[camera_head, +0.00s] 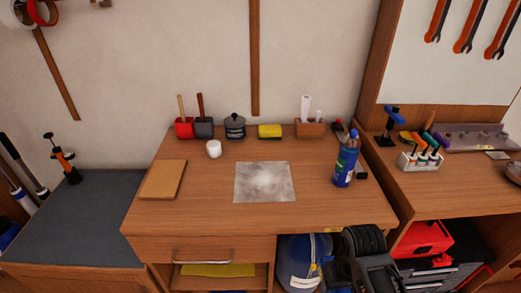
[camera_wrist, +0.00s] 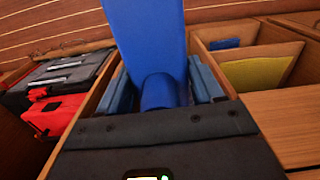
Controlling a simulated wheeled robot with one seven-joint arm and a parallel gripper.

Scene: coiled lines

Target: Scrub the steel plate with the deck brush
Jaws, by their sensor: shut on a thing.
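The steel plate (camera_head: 264,182) is a grey square with a pale cloudy smudge, lying flat on the middle of the wooden desk. My gripper (camera_head: 330,270) is low at the desk's front edge, right of centre, with my dark wrist partly covering it. In the wrist view my gripper (camera_wrist: 162,90) has its blue-grey fingers closed on either side of a blue piece. This piece, which I take for the deck brush (camera_wrist: 145,35), has a round part between the fingers and a broad flat part beyond. Its bristles cannot be made out.
A blue spray bottle (camera_head: 345,162) stands right of the plate. A white jar (camera_head: 214,149), a brown board (camera_head: 163,180) and a yellow sponge (camera_head: 270,131) are on the desk. Below are a blue container (camera_head: 298,255) and a red toolbox (camera_head: 424,238). The desk's front left is clear.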

